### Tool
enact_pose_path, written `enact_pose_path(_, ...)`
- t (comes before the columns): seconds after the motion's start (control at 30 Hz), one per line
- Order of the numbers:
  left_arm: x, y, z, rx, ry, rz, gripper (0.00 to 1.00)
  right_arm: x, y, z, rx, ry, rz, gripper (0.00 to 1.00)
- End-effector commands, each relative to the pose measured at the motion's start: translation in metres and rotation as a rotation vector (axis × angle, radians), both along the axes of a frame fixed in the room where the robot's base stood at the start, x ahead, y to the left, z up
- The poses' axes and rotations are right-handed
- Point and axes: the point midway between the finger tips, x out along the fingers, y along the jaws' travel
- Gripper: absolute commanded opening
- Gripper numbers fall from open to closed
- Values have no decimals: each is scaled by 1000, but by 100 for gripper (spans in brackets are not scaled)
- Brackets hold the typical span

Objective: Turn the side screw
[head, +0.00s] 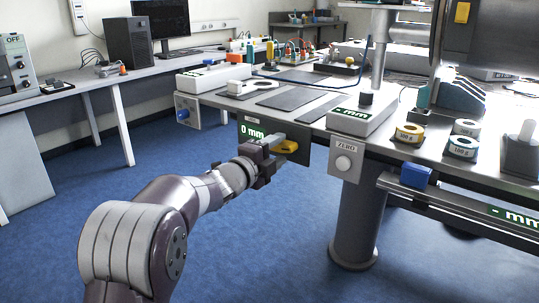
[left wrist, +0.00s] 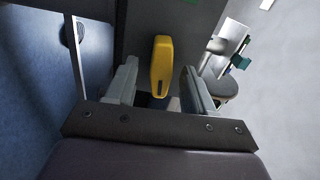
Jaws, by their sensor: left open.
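My left gripper (head: 276,153) reaches the panel from the left, at the yellow handle. In the left wrist view the yellow handle (left wrist: 161,66) stands upright between the two open fingers (left wrist: 160,88). A gap shows on each side of it, so the fingers look apart from it. The left arm hides part of the panel's lower edge. My right gripper is not in view.
The test table (head: 280,110) holds weight rings (head: 409,133) and devices. A blue slider block (head: 415,175) sits on a rail at right. The floor (head: 70,215) at left is clear.

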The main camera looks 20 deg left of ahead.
Motion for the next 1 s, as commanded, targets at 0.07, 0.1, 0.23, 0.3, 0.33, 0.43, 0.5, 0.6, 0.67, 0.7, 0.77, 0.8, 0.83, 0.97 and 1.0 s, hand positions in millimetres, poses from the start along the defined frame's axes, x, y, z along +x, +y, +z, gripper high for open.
enact_pose_path(0.07, -9, 4, 2, 0, 0, 2, 53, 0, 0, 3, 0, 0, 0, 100)
enact_pose_path(0.1, -17, 7, 4, 0, -2, 2, 53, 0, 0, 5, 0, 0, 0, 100)
enact_pose_path(0.23, -49, 18, 5, 1, -1, 3, 53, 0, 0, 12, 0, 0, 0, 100)
enact_pose_path(0.3, -67, 25, 4, 0, -1, 4, 53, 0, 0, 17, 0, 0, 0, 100)
enact_pose_path(0.33, -74, 28, 4, 0, -1, 4, 53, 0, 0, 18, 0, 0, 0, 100)
enact_pose_path(0.43, -95, 35, 3, 0, -1, 4, 53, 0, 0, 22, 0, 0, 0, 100)
enact_pose_path(0.5, -105, 39, 3, 1, -1, 3, 53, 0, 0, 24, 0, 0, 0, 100)
enact_pose_path(0.6, -114, 42, 1, 0, -1, 1, 53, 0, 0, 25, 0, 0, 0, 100)
enact_pose_path(0.67, -116, 42, 1, 0, -1, 1, 53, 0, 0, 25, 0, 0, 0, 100)
enact_pose_path(0.7, -117, 42, 0, 0, -1, 0, 53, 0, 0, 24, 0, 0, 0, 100)
enact_pose_path(0.77, -116, 42, 0, 0, 0, 0, 53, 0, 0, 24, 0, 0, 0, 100)
enact_pose_path(0.8, -116, 42, 0, 0, 0, 0, 53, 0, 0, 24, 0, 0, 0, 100)
enact_pose_path(0.83, -116, 42, 0, 0, -1, 0, 53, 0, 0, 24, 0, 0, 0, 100)
enact_pose_path(0.97, -116, 42, 0, 0, -1, 0, 53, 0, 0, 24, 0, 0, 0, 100)
enact_pose_path(1.0, -116, 42, 0, 0, -1, 0, 53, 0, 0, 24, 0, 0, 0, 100)
